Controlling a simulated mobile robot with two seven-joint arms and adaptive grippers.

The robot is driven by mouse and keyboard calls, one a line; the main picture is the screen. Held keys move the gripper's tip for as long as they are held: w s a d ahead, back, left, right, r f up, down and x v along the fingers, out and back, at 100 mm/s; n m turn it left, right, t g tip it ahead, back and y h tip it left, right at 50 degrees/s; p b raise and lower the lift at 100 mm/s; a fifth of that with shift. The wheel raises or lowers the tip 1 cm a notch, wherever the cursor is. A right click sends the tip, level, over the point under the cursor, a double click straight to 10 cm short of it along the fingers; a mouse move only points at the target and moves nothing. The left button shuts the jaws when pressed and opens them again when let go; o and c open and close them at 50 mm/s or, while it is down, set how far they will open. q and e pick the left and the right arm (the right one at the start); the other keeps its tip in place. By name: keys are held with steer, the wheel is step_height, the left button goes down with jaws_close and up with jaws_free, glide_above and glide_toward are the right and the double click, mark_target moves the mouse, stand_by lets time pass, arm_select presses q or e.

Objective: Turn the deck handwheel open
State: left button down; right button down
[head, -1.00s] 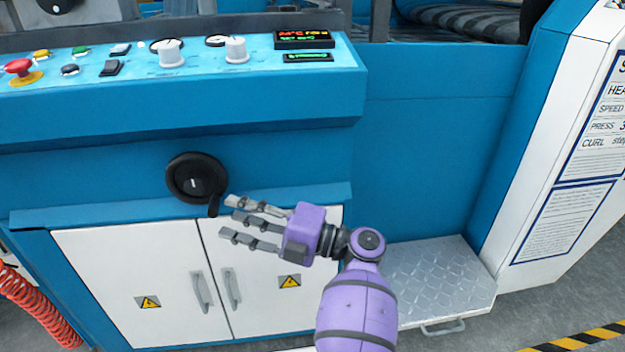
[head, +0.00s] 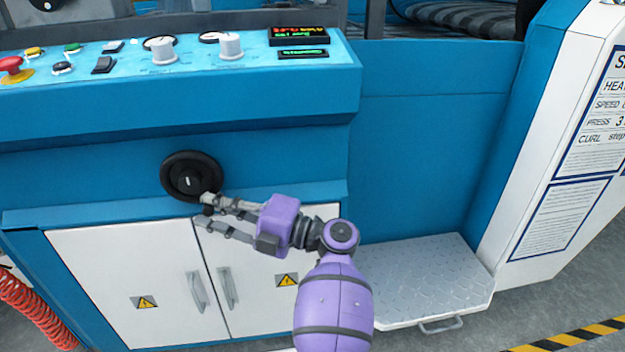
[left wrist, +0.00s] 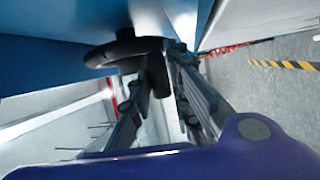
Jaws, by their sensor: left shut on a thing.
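The deck handwheel (head: 186,172) is a black round wheel on the blue front panel, below the control desk. A short dark handle stands out from its lower right rim. My left gripper (head: 209,206) is purple with grey fingers and reaches the wheel from the lower right. Its fingers are shut on this handle and cover most of it. In the left wrist view the wheel's rim (left wrist: 124,49) shows beyond the fingers, and the dark handle (left wrist: 159,78) lies between them. My right gripper is in neither view.
The control desk with a red button (head: 12,66), knobs and displays juts out above the wheel. White cabinet doors (head: 120,270) with handles are below. A metal step (head: 435,280) is at the right. A red coiled hose (head: 38,312) hangs at the lower left.

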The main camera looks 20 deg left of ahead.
arm_select(q)
steer(key=shift+s+a+f+m+y, duration=0.2)
steer(key=shift+a+m+y, duration=0.1)
steer(key=shift+y, duration=0.4)
steer(key=shift+d, duration=0.1)
steer(key=c, duration=1.7)
jaws_free()
steer(key=shift+o, duration=0.2)
steer(key=shift+w+d, duration=0.1)
steer(key=v, duration=1.1)
steer(key=shift+d, duration=0.45)
steer(key=shift+w, duration=0.1)
